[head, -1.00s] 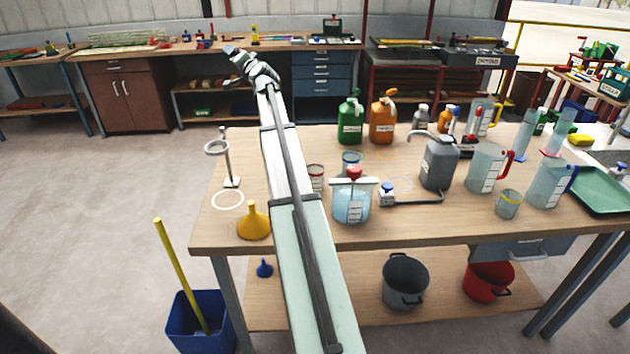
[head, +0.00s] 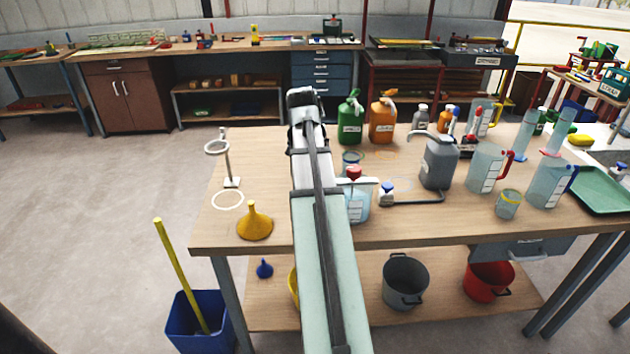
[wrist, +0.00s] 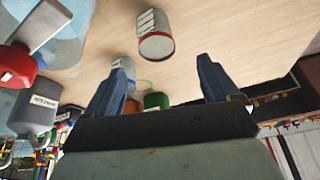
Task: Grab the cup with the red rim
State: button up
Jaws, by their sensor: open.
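The cup with the red rim (wrist: 156,38) shows in the wrist view, a small grey cup with a white label. It stands on the wooden bench, its red edge turned toward my gripper. My gripper (wrist: 162,78) is open and empty, its two blue fingers spread wide. In the picture the cup lies above and between the fingertips, apart from them. In the head view my arm hides this cup and my gripper's fingers.
A clear jar with a red knob (head: 354,174) stands close to my arm on the right. A cup with a blue rim (head: 351,159) is behind it. A yellow funnel (head: 254,222) and a ring stand (head: 229,160) are on the left. Bottles and jugs crowd the right.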

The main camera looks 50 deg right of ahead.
jog(key=x, duration=0.8)
jog(key=shift+s+f, duration=0.3)
jog(key=shift+f, duration=0.1)
jog(key=shift+x, duration=2.6)
jog(key=shift+s+a+f, duration=0.1)
jog(key=shift+s+a, duration=0.05)
jog(key=shift+s, duration=0.05)
jog(key=c, duration=1)
